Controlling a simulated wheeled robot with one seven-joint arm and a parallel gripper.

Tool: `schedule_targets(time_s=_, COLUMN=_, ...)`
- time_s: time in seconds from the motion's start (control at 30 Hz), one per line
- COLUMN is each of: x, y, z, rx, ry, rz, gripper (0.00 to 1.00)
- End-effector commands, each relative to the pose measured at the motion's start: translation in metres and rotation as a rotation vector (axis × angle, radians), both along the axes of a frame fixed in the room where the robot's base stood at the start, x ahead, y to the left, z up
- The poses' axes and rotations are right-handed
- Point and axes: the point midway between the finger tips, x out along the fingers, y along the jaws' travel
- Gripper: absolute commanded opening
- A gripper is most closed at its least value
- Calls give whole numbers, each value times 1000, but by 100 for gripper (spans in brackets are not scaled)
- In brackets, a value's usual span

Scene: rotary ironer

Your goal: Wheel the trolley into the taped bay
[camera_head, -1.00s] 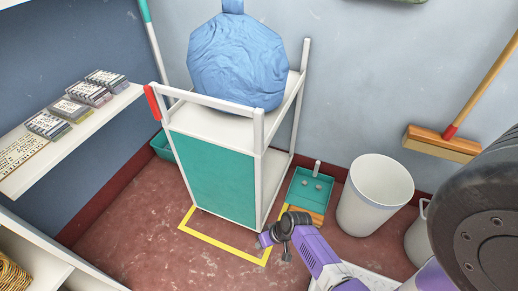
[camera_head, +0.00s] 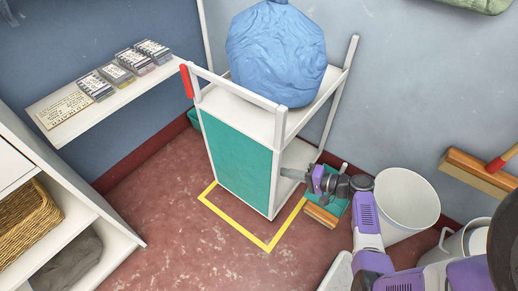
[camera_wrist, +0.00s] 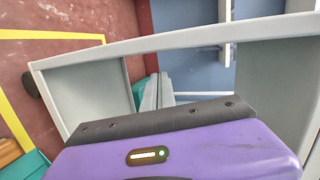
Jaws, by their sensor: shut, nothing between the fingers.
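The trolley (camera_head: 238,160) is a white frame with a teal front panel, a red grip (camera_head: 186,81) on its left post and a big blue bag (camera_head: 275,55) on top. It stands upright on the floor within the yellow tape outline (camera_head: 235,226). A strip of bare floor shows between its front and the tape; the far side is hidden. My gripper (camera_head: 290,174) is shut and empty at the trolley's open right side. In the wrist view its fingers (camera_wrist: 157,92) point in past the trolley's pale frame (camera_wrist: 190,40). I cannot tell whether they touch it.
A white bin (camera_head: 405,205) and a bucket (camera_head: 470,240) stand at the right, near a teal dustpan (camera_head: 338,205) and a wooden brush (camera_head: 320,215). A broom (camera_head: 480,172) is by the wall. Shelves (camera_head: 60,230) are at left. Floor in front of the tape is clear.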

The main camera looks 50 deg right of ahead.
Motion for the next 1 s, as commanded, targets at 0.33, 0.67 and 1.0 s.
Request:
schedule_targets(time_s=0.33, x=11, y=-30, z=78, rx=114, ry=-276, rz=67, gripper=0)
schedule_targets(time_s=0.67, x=59, y=-15, z=77, rx=113, ry=-276, rz=70, gripper=0)
schedule_targets(time_s=1.0, x=104, y=13, z=77, rx=114, ry=-272, rz=68, gripper=0)
